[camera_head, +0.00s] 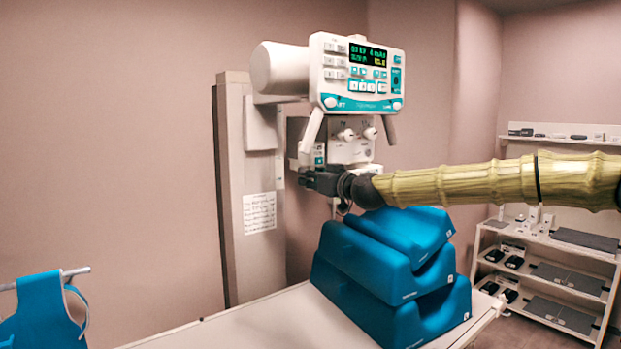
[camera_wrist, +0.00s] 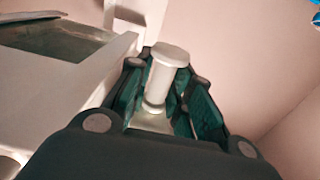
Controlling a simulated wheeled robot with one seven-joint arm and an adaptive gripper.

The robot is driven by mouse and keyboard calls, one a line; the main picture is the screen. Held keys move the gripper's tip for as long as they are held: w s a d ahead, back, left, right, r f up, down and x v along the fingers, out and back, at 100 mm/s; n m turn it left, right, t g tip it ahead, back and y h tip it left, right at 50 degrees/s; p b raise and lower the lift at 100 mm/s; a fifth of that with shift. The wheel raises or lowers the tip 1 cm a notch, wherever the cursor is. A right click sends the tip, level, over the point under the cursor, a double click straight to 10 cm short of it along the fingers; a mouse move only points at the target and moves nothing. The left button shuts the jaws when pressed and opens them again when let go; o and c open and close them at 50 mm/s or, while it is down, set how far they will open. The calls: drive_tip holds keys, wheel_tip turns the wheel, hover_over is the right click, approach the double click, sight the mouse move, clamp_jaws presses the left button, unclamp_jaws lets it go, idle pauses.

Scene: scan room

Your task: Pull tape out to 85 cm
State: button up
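The X-ray tube head with its control panel (camera_head: 361,75) hangs over the table, with a white collimator box (camera_head: 350,150) and two knobs below it. My gripper (camera_head: 312,180) is at the lower left of this box, seen from the side. In the wrist view, my gripper's green-padded fingers (camera_wrist: 165,95) stand on both sides of a white cylinder with a wider round end (camera_wrist: 170,65). I cannot tell whether both pads press on it, or whether it is the tape's pull. No drawn-out tape or scale reading can be made out.
Blue foam supports (camera_head: 385,260) are stacked on the white table (camera_head: 270,320), under my arm. The tube's column (camera_head: 240,190) stands behind. Shelves (camera_head: 560,250) are at the right, a blue apron (camera_head: 45,310) at the lower left.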

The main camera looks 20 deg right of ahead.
clamp_jaws()
drive_tip(key=shift+f+b, duration=0.4)
drive_tip(key=shift+f, duration=0.05)
wheel_tip(320, 180, down, 51)
drive_tip(key=b, duration=3.3)
drive_tip(key=shift+f, duration=0.2)
drive_tip(key=o, duration=0.8)
unclamp_jaws()
drive_tip(key=shift+r, duration=0.1)
drive_tip(key=v, duration=1.2)
